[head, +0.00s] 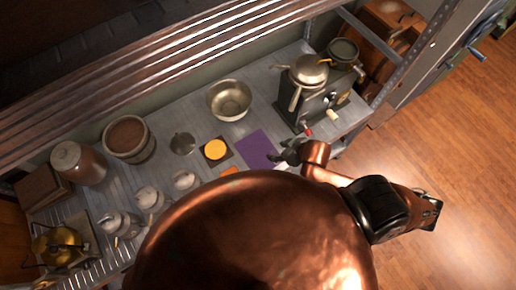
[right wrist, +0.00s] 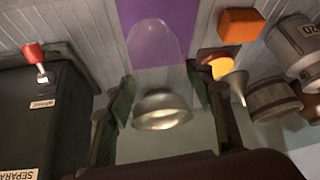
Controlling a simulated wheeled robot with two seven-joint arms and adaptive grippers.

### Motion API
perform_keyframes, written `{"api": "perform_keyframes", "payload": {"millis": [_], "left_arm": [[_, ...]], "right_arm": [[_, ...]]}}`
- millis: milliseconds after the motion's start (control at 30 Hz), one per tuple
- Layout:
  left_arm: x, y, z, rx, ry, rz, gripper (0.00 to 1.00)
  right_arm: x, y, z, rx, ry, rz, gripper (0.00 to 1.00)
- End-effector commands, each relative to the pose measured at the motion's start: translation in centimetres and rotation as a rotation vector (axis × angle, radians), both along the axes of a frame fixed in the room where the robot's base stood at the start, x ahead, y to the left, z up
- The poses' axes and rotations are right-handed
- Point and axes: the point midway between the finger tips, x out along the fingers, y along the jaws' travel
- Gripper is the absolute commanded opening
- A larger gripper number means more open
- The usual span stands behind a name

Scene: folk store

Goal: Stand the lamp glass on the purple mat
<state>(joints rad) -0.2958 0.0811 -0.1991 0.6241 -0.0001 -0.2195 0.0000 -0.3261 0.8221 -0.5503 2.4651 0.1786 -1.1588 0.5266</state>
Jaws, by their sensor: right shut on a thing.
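The purple mat (head: 257,149) lies flat on the grey shelf, left of the dark cream separator. It also shows at the top of the right wrist view (right wrist: 180,22). My right gripper (head: 289,153) is beside the mat's right edge in the head view. In the right wrist view its two fingers (right wrist: 161,88) are shut on the clear lamp glass (right wrist: 155,48). The rounded end of the glass overlaps the mat in that view. I cannot tell whether it touches the mat. The glass is too faint to make out in the head view. My left gripper is not in view.
The separator (head: 318,95) with its red-tipped crank stands close to the right. A metal bowl (head: 230,99) stands behind the mat. A yellow disc on a dark square (head: 215,150) and an orange block (head: 230,170) lie to the left. Several metal canisters stand farther left.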

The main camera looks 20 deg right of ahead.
Motion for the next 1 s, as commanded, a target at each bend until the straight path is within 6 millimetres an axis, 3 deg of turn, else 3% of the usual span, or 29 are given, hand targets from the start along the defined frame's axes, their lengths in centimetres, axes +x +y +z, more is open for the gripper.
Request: {"api": "perform_keyframes", "payload": {"millis": [200,433,733,1000], "left_arm": [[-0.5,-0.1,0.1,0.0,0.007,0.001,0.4],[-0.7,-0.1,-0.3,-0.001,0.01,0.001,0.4],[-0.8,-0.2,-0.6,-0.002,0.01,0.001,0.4],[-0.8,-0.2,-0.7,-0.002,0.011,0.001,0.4]], "right_arm": [[5.1,2.1,-2.2,-0.001,-0.002,0.0,0.21],[8.4,3.4,-6.3,-0.002,0.001,0.0,0.21],[10.2,4.2,-8.6,-0.001,0.002,0.001,0.21],[10.1,4.2,-11.6,-0.002,0.002,0.002,0.21]]}}
